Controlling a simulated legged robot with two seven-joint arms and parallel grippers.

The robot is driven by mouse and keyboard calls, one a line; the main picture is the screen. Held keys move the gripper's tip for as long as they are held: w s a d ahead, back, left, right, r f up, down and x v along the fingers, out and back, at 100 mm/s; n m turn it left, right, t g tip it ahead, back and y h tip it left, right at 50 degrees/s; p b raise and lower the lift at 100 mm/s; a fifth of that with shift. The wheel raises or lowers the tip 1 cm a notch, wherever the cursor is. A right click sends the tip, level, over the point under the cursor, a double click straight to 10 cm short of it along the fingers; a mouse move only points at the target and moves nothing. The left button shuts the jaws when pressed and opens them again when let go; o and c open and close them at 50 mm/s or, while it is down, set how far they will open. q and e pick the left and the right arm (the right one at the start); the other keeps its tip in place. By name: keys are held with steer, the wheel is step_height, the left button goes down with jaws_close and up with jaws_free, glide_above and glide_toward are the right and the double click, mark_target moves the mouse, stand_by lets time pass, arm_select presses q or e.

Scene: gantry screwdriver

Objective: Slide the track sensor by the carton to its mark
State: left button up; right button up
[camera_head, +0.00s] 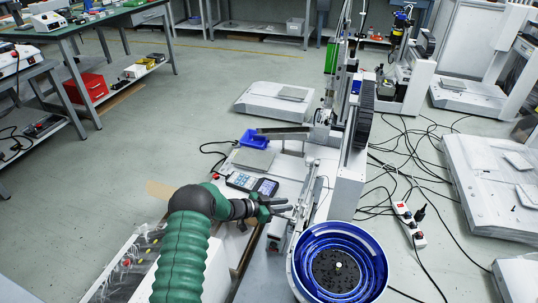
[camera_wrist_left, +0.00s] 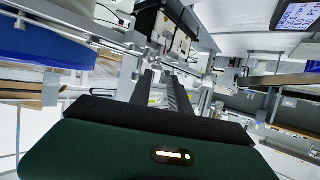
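My left gripper (camera_head: 287,212) reaches in from the lower left beside the narrow metal feeder track (camera_head: 308,196). In the left wrist view its two dark fingers (camera_wrist_left: 163,92) are apart with a gap between them, and I see nothing held. Ahead of them is a dark block with a pale front (camera_wrist_left: 165,28) on the track assembly; it may be the track sensor, but I cannot tell for sure. A pale open carton (camera_head: 125,265) holding clear bags stands at the lower left. I cannot make out the mark. My right gripper is not in view.
A handheld panel (camera_head: 252,184) and a blue bin (camera_head: 254,138) lie behind the gripper. The gantry (camera_head: 350,150) rises close by. Cables and a power strip (camera_head: 409,224) lie on the floor at right.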

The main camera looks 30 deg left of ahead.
arm_select(q)
steer(key=r+p+v, duration=0.1)
steer(key=p+v, duration=0.5)
steer(key=v, duration=0.7)
steer(key=w+r+n+y+p, duration=0.1)
steer(key=w+r+y+p, duration=0.1)
steer(key=r+p, duration=0.5)
steer(key=w+d+r+n+y+p, duration=0.1)
steer(key=r+p, duration=0.6)
steer(key=r, duration=0.8)
steer(key=w+n+y, duration=0.1)
steer(key=w+y, duration=0.1)
steer(key=y, duration=0.1)
steer(key=shift+d, duration=0.2)
steer(key=shift+r, duration=0.1)
